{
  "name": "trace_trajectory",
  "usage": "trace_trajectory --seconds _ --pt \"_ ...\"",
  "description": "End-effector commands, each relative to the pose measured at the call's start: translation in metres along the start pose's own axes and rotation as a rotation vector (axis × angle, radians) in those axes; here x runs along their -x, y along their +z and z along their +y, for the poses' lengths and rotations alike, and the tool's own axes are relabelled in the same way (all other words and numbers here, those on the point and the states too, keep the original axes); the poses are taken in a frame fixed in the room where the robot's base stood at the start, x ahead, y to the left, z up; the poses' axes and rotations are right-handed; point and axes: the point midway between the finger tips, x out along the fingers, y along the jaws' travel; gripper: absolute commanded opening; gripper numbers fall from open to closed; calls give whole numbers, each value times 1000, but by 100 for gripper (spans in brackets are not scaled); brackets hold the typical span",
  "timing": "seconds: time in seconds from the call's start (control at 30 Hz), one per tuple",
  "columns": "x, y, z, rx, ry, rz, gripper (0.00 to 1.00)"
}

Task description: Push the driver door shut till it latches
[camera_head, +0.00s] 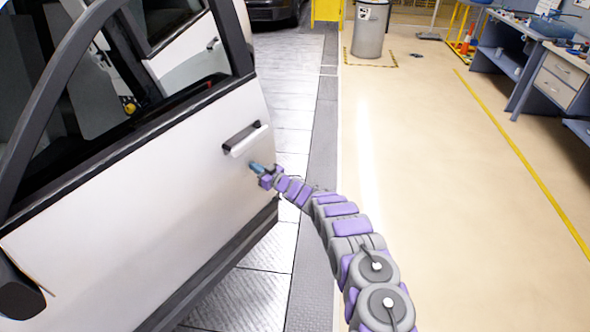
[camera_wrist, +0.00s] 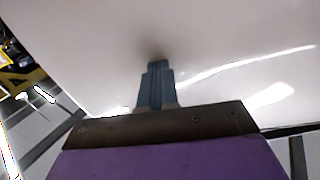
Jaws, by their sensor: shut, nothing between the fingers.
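The driver door (camera_head: 150,205) is white with a black window frame and stands open, swung out from the car body, at the left of the head view. Its handle (camera_head: 245,138) is near the door's free edge. My gripper (camera_head: 256,166) is shut and empty, just below the handle at the outer panel. In the wrist view the shut fingers (camera_wrist: 157,70) point at the white door panel (camera_wrist: 225,50), with a dark smudge of shadow at their tips. They look to be at or very near the surface; I cannot tell whether they touch.
The car body (camera_head: 190,70) shows behind the door, with a gap between them. A grey bin (camera_head: 370,30) stands at the back. Blue workbenches (camera_head: 545,65) line the right side. The beige floor (camera_head: 450,190) between is clear.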

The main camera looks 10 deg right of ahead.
Motion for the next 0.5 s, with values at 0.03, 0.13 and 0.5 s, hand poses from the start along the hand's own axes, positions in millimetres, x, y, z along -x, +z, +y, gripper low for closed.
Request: trace_trajectory --seconds 0.03,0.13,0.5 --pt "-2 2 0 1 -2 0 0" --pt "-6 2 0 1 -4 -1 0" --pt "-24 0 0 -1 -27 3 0"
